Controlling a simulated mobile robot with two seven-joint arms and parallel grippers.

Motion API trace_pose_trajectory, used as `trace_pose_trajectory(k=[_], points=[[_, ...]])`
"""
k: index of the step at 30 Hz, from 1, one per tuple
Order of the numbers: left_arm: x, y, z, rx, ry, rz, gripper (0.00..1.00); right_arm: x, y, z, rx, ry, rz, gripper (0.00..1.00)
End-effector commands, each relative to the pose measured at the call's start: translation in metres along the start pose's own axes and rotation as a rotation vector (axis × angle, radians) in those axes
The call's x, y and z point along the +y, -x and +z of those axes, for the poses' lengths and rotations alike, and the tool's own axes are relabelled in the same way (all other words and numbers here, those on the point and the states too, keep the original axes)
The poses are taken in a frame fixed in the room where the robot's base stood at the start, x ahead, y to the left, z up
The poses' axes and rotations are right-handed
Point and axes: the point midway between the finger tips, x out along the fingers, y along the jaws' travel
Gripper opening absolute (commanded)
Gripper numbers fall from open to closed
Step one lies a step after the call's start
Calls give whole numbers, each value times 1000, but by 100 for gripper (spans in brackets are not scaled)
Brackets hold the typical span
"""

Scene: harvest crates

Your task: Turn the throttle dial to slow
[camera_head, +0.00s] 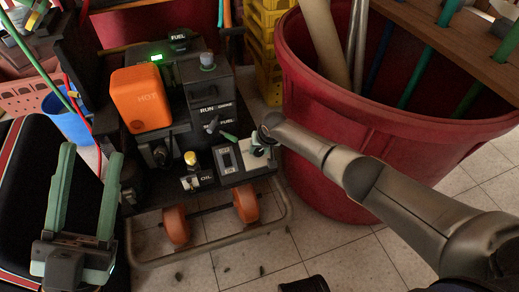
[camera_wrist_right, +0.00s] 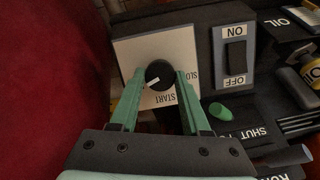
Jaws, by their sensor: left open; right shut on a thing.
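The throttle dial is a black round knob (camera_wrist_right: 159,74) on a white plate (camera_wrist_right: 128,49) in the right wrist view. Its white pointer line points to the lower left in that view. The labels START and SLO… show below and to the right of the knob; a finger partly covers the lettering. My right gripper (camera_wrist_right: 160,79) has its green fingers on both sides of the knob and is shut on it. In the head view my right gripper (camera_head: 258,144) largely hides the dial. My left gripper (camera_head: 84,195) is open and empty at the left.
An ON/OFF switch (camera_wrist_right: 235,57) and a green lever (camera_wrist_right: 219,111) lie beside the dial plate. The machine has an orange box (camera_head: 140,99) and orange wheels. A large red tub (camera_head: 340,150) stands close on the right.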

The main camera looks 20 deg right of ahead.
Motion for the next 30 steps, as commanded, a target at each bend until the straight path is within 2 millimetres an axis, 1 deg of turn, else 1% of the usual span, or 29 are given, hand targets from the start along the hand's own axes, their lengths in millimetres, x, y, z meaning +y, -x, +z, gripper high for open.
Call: trace_pose_trajectory(k=[1,4,5,12,17,23,30], points=[[0,0,0,-1,-1,0,50,0,0,0,-1,0,1,12],[0,0,0,-1,-1,0,50,1,0,0,-1,0,1,1],[0,0,0,-1,-1,0,50,1,0,0,-1,0,1,0],[-1,0,0,-1,-2,0,50,1,0,0,-1,7,3,0],[-1,0,0,-1,-3,2,50,0,0,0,-1,49,12,0],[-2,-1,-2,-1,-2,1,50,-1,0,1,-1,165,33,0],[-3,-3,-4,1,1,0,50,-2,0,1,-2,376,76,0]])
